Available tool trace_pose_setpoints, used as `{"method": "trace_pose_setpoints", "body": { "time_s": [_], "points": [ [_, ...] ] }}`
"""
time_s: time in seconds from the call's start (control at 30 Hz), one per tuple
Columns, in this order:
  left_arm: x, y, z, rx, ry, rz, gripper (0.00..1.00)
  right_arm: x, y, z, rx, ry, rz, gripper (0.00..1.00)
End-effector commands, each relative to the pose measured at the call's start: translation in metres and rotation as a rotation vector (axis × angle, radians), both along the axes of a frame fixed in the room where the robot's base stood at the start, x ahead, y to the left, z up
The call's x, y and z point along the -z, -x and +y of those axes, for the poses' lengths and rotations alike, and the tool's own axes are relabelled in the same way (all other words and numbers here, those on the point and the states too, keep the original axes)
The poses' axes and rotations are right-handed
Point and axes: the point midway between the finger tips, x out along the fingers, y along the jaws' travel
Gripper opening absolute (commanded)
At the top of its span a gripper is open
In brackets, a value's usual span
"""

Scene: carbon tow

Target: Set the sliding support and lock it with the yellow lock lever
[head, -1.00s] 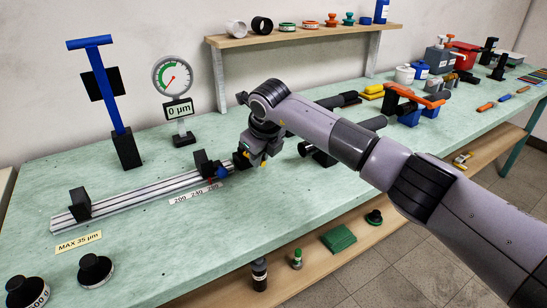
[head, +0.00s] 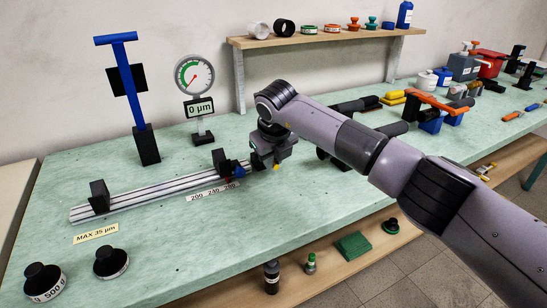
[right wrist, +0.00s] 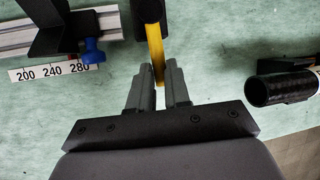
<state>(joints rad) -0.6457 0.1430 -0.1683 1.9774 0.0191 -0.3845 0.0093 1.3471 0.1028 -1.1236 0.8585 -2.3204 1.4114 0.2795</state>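The grooved rail (head: 150,199) lies on the green bench with a black block (head: 99,196) at its left end. The black sliding support (head: 220,161) stands near its right end, with a blue knob (head: 239,171). The knob also shows in the right wrist view (right wrist: 92,50), beside the 200-240-280 scale (right wrist: 50,72). The yellow lock lever (right wrist: 155,45) runs from a dark block down between my right fingertips. My right gripper (right wrist: 159,82) appears closed on the lever's end, little gap showing. In the head view, my wrist partly hides this spot. My left gripper is out of view.
A dial gauge (head: 200,108) reading 0 µm and a blue post (head: 132,85) stand behind the rail. Two black weights (head: 110,262) and a MAX 35 µm label (head: 96,234) lie in front. A black cylinder (right wrist: 283,88) lies right of my gripper.

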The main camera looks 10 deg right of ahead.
Motion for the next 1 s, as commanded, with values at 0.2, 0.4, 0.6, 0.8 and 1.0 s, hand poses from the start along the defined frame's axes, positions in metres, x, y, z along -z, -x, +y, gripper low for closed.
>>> {"method": "trace_pose_setpoints", "body": {
  "time_s": [0.2,0.4,0.6,0.8,1.0],
  "points": [
    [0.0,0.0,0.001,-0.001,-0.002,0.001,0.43,-0.001,0.0,0.0,-0.001,-0.001,-0.003,0.42],
    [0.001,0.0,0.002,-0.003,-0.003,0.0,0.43,-0.003,0.001,0.0,-0.002,-0.001,-0.001,0.42],
    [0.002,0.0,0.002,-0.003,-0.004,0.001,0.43,-0.021,0.009,0.0,-0.003,-0.001,-0.004,0.42],
    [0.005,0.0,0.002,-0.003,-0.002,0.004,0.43,-0.049,0.021,0.002,-0.002,-0.001,-0.006,0.42],
    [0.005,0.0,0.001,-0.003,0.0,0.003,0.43,-0.065,0.029,0.002,0.0,0.0,-0.003,0.42]
  ]
}}
